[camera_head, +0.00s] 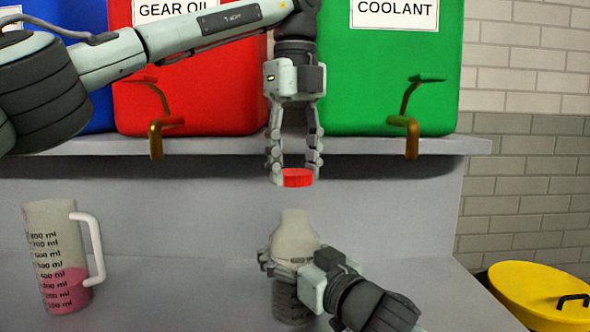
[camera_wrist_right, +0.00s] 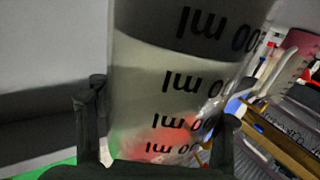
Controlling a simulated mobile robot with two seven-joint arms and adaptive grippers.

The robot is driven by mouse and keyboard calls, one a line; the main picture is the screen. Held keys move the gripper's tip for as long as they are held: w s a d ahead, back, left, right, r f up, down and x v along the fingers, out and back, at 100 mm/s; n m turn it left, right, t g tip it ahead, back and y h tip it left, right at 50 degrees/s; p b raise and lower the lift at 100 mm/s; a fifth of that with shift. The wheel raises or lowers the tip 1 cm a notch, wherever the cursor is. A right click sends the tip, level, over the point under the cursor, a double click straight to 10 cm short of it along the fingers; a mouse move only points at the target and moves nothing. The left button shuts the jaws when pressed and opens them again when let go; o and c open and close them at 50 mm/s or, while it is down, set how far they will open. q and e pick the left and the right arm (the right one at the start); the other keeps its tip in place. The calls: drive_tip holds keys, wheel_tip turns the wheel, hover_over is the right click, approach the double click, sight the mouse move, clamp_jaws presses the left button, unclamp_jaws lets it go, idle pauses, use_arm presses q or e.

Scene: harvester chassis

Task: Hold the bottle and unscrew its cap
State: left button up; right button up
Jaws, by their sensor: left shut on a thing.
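My left gripper (camera_head: 295,172) points straight down and is shut on the red cap (camera_head: 298,178). The cap is apart from the bottle, with a clear gap between it and the bottle's top. The pale, translucent bottle (camera_head: 295,233) stands upright on the bench directly below. My right gripper (camera_head: 291,266) comes from the right and is shut around the bottle's middle, hiding part of it. In the right wrist view the bottle (camera_wrist_right: 165,90), with printed ml marks, fills the space between my right fingers (camera_wrist_right: 160,130).
A measuring jug (camera_head: 52,245) with pink liquid stands at left on the grey bench. On the shelf (camera_head: 215,145) behind are a red gear oil canister (camera_head: 220,80), a green coolant canister (camera_head: 380,75) and a blue one (camera_head: 85,25), with taps. A yellow container (camera_head: 535,290) is at lower right.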

drive_tip(key=o, duration=0.7)
approach(295, 266)
drive_tip(key=w, duration=0.5)
drive_tip(key=shift+w+a+f, duration=0.25)
drive_tip(key=shift+a+f, duration=0.15)
